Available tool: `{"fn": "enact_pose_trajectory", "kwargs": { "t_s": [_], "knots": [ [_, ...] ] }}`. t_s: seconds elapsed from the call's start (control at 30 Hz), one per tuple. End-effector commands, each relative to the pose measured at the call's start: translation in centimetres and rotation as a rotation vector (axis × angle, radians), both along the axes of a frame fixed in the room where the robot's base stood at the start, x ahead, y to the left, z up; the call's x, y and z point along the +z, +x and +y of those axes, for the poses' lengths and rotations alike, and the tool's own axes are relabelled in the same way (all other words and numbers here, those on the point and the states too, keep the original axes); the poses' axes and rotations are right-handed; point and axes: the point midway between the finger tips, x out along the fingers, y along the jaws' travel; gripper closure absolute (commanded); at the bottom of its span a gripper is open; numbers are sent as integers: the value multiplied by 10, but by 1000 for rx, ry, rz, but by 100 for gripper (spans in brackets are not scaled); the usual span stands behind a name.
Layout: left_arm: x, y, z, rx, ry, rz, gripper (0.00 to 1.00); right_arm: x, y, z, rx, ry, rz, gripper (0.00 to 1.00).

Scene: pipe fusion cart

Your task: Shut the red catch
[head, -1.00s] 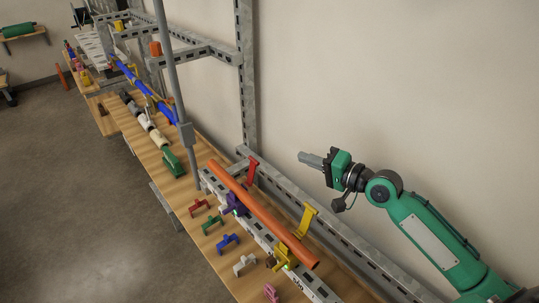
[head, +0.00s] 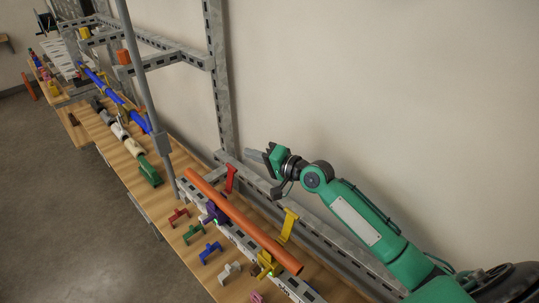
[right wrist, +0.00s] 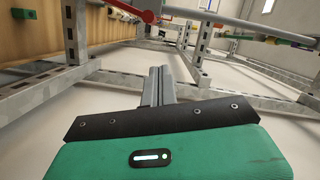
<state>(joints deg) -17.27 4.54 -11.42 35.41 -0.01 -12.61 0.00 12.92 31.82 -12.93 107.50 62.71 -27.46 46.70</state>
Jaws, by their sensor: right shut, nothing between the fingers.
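The red catch (head: 231,178) stands raised, tilted upright, beside the far part of the orange pipe (head: 245,222) in the head view. A red piece that looks like it shows at the top left of the right wrist view (right wrist: 133,10). My right gripper (head: 252,155) is shut and empty, just right of and above the red catch in the head view, apparently apart from it. Its closed fingers (right wrist: 158,86) point forward in the right wrist view. The pipe rests at a purple holder (head: 213,213) and a yellow holder (head: 268,264). My left gripper is out of view.
A raised yellow catch (head: 288,226) stands beside the nearer part of the pipe. A grey metal post (head: 219,75) and rails rise behind the bench. Several coloured clips, including a red one (head: 178,216), lie on the wooden bench top (head: 160,190). A thin grey pole (head: 142,80) stands left.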

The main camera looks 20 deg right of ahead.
Motion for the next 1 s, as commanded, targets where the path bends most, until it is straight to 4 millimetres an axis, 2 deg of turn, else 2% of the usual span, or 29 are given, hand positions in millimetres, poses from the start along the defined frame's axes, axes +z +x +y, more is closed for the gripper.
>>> {"fn": "enact_pose_trajectory", "kwargs": {
  "t_s": [0.03,0.3,0.73,1.0],
  "knots": [
    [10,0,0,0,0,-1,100,0,-5,9,3,5,3,100],
    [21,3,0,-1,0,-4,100,-11,-14,32,1,2,2,100],
    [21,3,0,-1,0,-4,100,-13,-15,34,0,0,0,100],
    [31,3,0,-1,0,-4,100,-8,-17,38,0,-45,-16,100]
  ]
}}
